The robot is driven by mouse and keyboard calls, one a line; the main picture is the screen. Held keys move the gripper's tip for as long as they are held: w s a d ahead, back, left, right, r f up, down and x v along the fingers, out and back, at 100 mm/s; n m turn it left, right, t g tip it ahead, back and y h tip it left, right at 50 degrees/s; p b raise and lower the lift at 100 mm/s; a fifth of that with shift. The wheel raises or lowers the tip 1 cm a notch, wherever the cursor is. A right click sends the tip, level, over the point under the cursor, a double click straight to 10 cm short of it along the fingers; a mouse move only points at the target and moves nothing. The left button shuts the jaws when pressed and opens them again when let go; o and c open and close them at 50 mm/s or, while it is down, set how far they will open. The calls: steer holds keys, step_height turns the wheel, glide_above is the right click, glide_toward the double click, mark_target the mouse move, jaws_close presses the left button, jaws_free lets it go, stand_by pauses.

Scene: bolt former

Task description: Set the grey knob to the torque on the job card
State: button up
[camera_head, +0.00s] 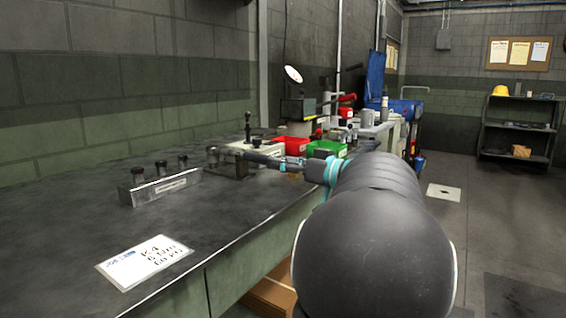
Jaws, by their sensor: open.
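The job card (145,262) lies flat on the near end of the dark bench. Its handwriting looks like "5 Nm" on the middle line and "60 kN" below, but it is small and slanted. My gripper (246,156) reaches left from my teal wrist, low over the bench, open, with no object visible in it. Just left of its tips is a dark fixture (228,170) with a small round grey part (213,155), which may be the grey knob. I cannot tell whether the fingertips touch it. Any scale on it is too small to read.
A metal block (160,188) with several dark-topped posts stands left of the fixture. Red (292,145) and green (325,149) bins lie further back. The bench between card and block is clear.

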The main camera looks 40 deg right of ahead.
steer(key=shift+w, duration=0.1)
jaws_close()
steer(key=shift+f+m+b, duration=0.1)
steer(key=shift+m+b, duration=0.2)
steer(key=shift+b, duration=0.05)
steer(key=m+b, duration=0.2)
steer(key=shift+f+m, duration=0.1)
steer(key=shift+m, duration=0.3)
steer(key=m+b, duration=0.1)
steer(key=m, duration=0.4)
steer(key=shift+b, duration=0.3)
steer(key=m, duration=0.4)
steer(key=shift+d+r+m+p, duration=0.1)
steer(key=shift+r+m+p, duration=0.1)
steer(key=shift+m+p, duration=0.2)
steer(key=shift+f+m+p, duration=0.1)
steer(key=shift+m+p, duration=0.65)
steer(key=shift+m, duration=1.45)
